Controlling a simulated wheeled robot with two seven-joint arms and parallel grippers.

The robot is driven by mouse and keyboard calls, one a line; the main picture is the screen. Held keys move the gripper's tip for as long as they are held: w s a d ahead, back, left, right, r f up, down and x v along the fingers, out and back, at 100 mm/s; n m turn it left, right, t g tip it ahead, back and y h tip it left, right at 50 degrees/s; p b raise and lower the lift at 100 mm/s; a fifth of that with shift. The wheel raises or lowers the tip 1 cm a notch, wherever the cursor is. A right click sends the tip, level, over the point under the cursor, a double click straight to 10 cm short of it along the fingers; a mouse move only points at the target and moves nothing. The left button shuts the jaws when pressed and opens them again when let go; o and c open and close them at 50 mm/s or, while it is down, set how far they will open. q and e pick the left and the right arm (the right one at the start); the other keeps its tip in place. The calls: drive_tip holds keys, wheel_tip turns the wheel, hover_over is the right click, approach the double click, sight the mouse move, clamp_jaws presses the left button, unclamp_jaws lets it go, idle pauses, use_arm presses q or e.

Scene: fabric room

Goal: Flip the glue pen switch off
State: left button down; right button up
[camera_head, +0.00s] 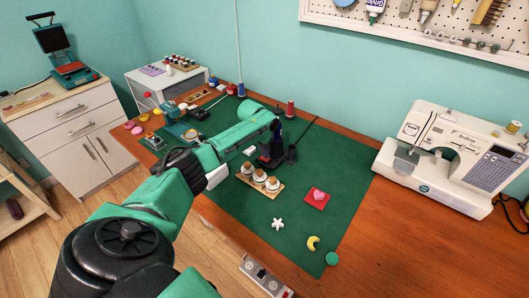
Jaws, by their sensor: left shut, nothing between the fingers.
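My green left arm reaches in from the left across the desk. Its dark left gripper (272,150) is at the far end of the arm, low over the mat, shut and with nothing seen in it. It overlaps a dark stand (291,154) from which a black cable runs to the back right. The glue pen and its switch cannot be told apart from the dark parts there, and I cannot tell whether the gripper touches them. My right gripper is not in view.
The green mat (315,240) holds a wooden tray of small jars (260,181), a red card with a pink heart (317,197), a white star (278,224) and a yellow moon (313,243). A sewing machine (440,150) stands right. A power strip (266,277) is at the front edge.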

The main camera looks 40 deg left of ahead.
use_arm(q)
wheel_tip(320, 180, up, 5)
drive_tip(key=p, duration=0.4)
drive_tip(key=shift+f, duration=0.15)
drive_tip(key=b, duration=0.1)
wheel_tip(320, 180, up, 7)
drive_tip(key=b, duration=0.1)
hover_over(265, 160)
drive_tip(key=s+a, duration=0.2)
drive_tip(key=s, duration=0.1)
drive_tip(key=shift+w+d+r, duration=0.1)
drive_tip(key=shift+d+r, duration=0.05)
drive_tip(key=shift+r, duration=0.3)
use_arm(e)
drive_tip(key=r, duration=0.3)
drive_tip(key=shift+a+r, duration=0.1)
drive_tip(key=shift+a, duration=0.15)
use_arm(q)
drive_tip(key=shift+f, duration=0.1)
